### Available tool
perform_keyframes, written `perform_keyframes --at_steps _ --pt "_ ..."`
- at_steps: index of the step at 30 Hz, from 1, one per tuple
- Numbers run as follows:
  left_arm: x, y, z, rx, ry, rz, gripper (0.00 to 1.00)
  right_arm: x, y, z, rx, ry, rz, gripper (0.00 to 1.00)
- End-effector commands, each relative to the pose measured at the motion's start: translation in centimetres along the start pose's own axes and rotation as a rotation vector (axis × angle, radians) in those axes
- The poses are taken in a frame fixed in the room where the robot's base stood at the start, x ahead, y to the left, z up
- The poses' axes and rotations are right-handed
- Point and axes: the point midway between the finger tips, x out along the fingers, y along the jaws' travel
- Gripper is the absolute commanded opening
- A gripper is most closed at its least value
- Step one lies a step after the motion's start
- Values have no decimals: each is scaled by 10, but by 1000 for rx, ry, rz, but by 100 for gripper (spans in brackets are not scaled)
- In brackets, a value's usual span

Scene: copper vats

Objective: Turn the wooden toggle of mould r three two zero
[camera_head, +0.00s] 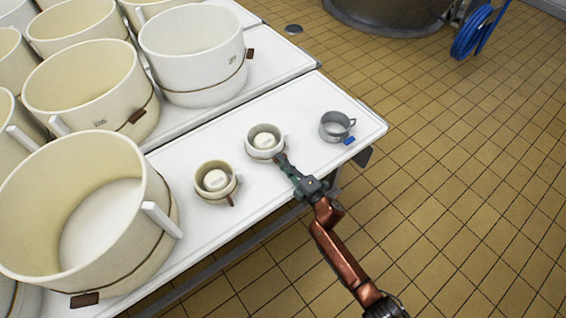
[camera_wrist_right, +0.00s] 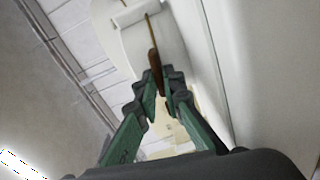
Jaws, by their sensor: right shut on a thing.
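A small cream mould (camera_head: 250,142) with a white round piece in it stands on the white table, in the middle of the head view. My right gripper (camera_head: 282,162) reaches its near right side from below and is shut on the mould's wooden toggle. In the right wrist view the brown toggle (camera_wrist_right: 155,62) stands between the fingertips of my gripper (camera_wrist_right: 161,84), with a thin cord running up from it along the white mould wall. The fingers hide part of the toggle. I cannot read a number on the mould. My left gripper is not in view.
A second small mould (camera_head: 203,190) with a hanging brown toggle stands to the left. A grey metal cup (camera_head: 330,131) with a blue tag stands to the right. Large cream moulds (camera_head: 110,165) crowd the left side. The table (camera_head: 300,100) is bare behind the small mould.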

Motion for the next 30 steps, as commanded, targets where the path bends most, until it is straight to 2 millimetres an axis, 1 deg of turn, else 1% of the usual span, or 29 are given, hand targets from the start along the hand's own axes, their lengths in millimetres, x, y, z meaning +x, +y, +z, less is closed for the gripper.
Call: perform_keyframes --at_steps 6,15,16,23,24,30 --pt "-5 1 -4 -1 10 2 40 0 -1 0 -20 -2 -2 0" --pt "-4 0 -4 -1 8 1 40 0 -1 0 -20 -2 -2 0" --pt "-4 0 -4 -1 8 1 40 0 -1 0 -20 -2 -2 9" --pt "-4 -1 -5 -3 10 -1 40 0 -1 0 -20 -1 -1 25" --pt "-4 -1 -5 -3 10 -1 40 0 -1 0 -20 -1 -1 26" --pt "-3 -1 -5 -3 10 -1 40 0 0 0 -20 -1 0 26"
